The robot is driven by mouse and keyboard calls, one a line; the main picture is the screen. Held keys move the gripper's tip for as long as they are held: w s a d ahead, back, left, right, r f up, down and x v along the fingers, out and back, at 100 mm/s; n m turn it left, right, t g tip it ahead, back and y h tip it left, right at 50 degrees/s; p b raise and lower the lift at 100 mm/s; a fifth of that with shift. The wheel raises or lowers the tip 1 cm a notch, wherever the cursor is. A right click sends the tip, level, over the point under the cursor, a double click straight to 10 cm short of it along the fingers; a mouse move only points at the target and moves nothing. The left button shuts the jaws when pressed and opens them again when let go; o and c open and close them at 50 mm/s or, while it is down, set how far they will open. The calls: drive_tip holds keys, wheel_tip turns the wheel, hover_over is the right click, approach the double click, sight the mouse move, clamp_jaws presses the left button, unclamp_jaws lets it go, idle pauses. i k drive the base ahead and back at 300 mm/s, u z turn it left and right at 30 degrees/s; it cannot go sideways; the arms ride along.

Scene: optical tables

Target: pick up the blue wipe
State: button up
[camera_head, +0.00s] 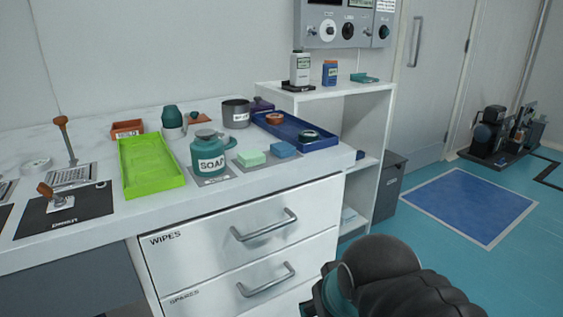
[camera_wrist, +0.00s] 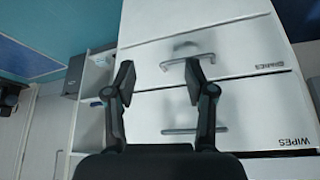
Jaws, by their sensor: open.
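No blue item that I can surely call the wipe shows. A small blue block (camera_head: 282,150), like a sponge or folded cloth, lies on the counter beside a pale green one (camera_head: 251,158). The shut drawer marked WIPES (camera_head: 200,246) is under the counter, with a bar handle (camera_head: 264,225). It also shows upside down in the wrist view (camera_wrist: 245,120). My gripper (camera_wrist: 159,80) is open and empty, in front of the drawer fronts and apart from them. In the head view my dark arm end is at the bottom; the fingers are hidden.
A shut SPARES drawer (camera_head: 213,295) is below. The counter holds a teal SOAP bottle (camera_head: 209,153), a lime tray (camera_head: 148,168) and a dark blue tray (camera_head: 318,143). A white shelf unit (camera_head: 330,97) and grey bin (camera_head: 390,183) stand right. The floor mat (camera_head: 468,204) is clear.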

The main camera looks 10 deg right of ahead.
sight(283, 150)
drive_tip(key=k, duration=0.5)
drive_tip(key=u, duration=1.5)
drive_tip(key=i, duration=0.85)
drive_tip(key=z, duration=2.1)
